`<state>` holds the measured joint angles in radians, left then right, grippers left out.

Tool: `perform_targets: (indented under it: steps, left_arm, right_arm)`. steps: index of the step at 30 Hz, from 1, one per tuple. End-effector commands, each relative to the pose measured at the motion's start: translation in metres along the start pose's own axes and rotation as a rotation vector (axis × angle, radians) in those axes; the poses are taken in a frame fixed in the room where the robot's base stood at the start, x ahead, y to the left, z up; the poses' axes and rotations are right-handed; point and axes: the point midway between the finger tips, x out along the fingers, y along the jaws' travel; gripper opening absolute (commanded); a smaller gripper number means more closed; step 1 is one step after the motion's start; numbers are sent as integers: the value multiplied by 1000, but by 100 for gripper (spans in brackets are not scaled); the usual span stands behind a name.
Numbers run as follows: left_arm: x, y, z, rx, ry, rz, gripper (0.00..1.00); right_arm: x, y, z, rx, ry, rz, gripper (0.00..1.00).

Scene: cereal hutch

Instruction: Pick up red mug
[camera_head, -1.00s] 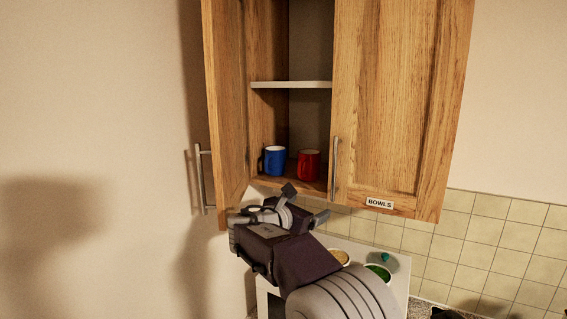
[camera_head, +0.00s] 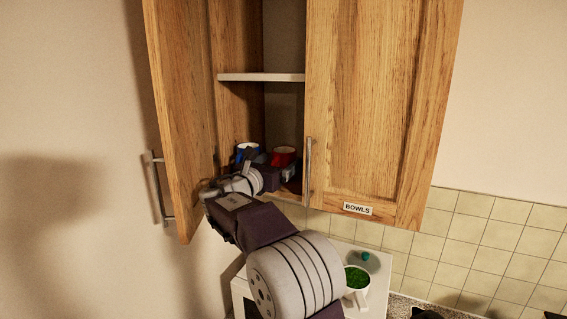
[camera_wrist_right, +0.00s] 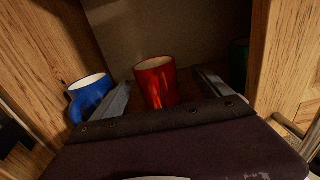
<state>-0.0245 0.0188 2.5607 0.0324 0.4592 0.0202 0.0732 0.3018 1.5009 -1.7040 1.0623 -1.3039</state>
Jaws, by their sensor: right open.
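The red mug (camera_head: 284,154) stands on the bottom shelf of the open wall cabinet, partly hidden by my right gripper. In the right wrist view the red mug (camera_wrist_right: 156,84) is upright, between the two fingers and ahead of the palm. My right gripper (camera_head: 269,166) is open and reaches into the cabinet, with one finger on each side of the mug. Its fingers (camera_wrist_right: 162,84) are apart; I cannot tell whether either touches the mug. My left gripper is not in view.
A blue mug (camera_wrist_right: 90,97) stands close left of the left finger. A dark green object (camera_wrist_right: 239,62) is at the right. The open left door (camera_head: 180,120) and closed right door (camera_head: 375,110) flank the opening. A shelf (camera_head: 262,77) is above.

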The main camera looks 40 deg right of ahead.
Motion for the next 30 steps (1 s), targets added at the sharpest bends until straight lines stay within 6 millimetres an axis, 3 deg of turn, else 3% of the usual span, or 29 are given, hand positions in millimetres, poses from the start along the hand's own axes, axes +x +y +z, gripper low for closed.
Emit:
perform_targets:
  steps: [1, 3, 7, 14, 22, 30]
  left_arm:
    - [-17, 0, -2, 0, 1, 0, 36]
    - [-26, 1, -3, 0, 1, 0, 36]
    - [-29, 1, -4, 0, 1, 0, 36]
    - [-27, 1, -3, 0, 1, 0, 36]
    - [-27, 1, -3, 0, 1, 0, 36]
    - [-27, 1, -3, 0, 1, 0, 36]
  right_arm:
    - [11, 0, 8, -5, 3, -5, 88]
    - [24, 1, 7, -4, 3, -4, 88]
    - [39, 1, 4, -2, 1, -2, 88]
    - [41, 2, 1, 0, 1, -1, 88]
    - [40, 2, 0, 0, 2, 0, 13]
    - [40, 2, 2, 0, 3, 0, 10]
